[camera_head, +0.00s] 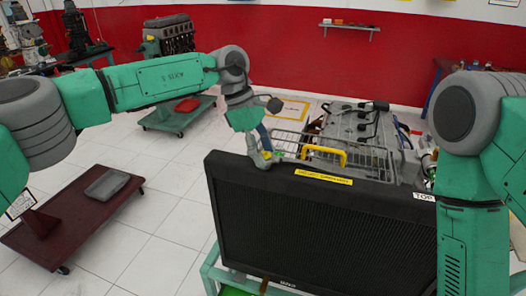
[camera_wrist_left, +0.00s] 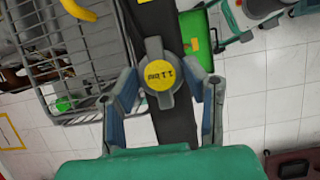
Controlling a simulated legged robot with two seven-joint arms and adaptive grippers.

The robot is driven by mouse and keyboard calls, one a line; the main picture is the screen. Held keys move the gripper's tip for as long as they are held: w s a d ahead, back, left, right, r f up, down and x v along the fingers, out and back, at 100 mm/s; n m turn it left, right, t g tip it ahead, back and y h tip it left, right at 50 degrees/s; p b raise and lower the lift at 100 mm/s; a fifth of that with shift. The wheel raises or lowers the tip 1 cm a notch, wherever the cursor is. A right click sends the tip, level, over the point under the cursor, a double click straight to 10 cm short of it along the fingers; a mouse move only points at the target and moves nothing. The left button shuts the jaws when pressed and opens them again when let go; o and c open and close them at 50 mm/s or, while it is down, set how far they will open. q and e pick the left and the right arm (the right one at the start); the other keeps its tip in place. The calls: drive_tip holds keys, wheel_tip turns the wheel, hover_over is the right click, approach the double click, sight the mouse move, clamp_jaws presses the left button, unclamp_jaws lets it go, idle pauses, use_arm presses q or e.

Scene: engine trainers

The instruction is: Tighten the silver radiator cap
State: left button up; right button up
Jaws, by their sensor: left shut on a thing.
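The silver radiator cap (camera_wrist_left: 159,70) with its round yellow label shows in the left wrist view, on top of the black radiator's narrow upper edge. My left gripper (camera_head: 265,157) comes down on the radiator's top left corner in the head view. In the left wrist view its two fingers stand on either side of the cap and are shut on it. In the head view the gripper hides most of the cap. The black radiator (camera_head: 325,225) stands upright on a green stand. My right arm comes in at the right, but its gripper is outside the head view.
An engine trainer with a wire basket (camera_head: 300,146) and a yellow handle (camera_head: 328,153) stands behind the radiator. A dark red cart (camera_head: 75,225) with a grey part is at the left. A green cart (camera_head: 177,117) stands farther back. White tiled floor between them is free.

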use_arm(q)
drive_tip(key=o, duration=1)
drive_tip(key=shift+f, duration=0.1)
drive_tip(key=shift+o, duration=0.7)
drive_tip(key=shift+w, duration=0.2)
drive_tip(key=shift+d, duration=0.1)
